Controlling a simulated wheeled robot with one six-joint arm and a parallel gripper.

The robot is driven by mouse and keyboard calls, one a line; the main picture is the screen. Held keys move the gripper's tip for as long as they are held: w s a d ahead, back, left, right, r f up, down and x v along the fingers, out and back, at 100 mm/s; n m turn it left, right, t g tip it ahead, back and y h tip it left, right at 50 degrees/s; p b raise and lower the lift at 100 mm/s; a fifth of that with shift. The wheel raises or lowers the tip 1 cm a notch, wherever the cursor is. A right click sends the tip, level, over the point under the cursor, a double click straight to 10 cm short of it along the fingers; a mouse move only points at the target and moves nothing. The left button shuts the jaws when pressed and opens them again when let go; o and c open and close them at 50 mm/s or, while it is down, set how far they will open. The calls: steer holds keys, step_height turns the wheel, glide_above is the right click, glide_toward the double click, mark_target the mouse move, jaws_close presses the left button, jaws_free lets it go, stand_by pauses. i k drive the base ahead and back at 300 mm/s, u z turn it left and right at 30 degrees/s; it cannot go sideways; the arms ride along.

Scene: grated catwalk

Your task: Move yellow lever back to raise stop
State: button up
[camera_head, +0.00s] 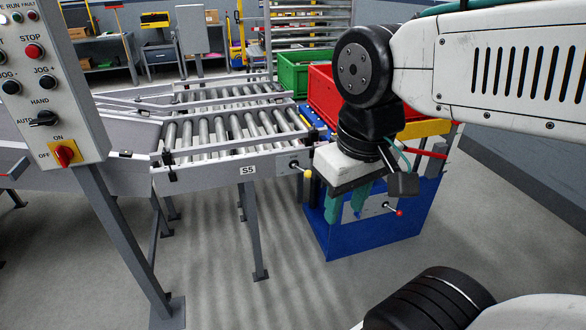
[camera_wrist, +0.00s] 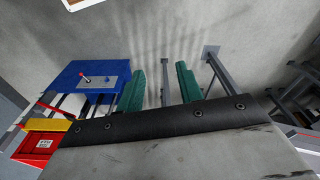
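The yellow-knobbed lever (camera_head: 307,173) sticks out from a small plate at the right end of the roller conveyor's side rail, near the S5 label (camera_head: 247,170). I cannot make out a stop on the conveyor. My gripper (camera_head: 345,208) hangs in front of the blue cart, to the right of and a little below the lever, apart from it in the picture. In the wrist view, the two green fingers of my gripper (camera_wrist: 160,75) stand apart with nothing between them. The yellow lever does not show in the wrist view.
The blue cart (camera_head: 345,242) has a red-knobbed lever (camera_head: 398,212), also in the wrist view (camera_wrist: 87,76). Red (camera_head: 322,95) and green (camera_head: 297,75) crates stand behind. A control box (camera_head: 45,85) on a post stands left. Grey floor (camera_head: 230,295) in front is open.

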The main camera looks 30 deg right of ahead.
mark_target(306, 173)
steer(key=i, duration=1.45)
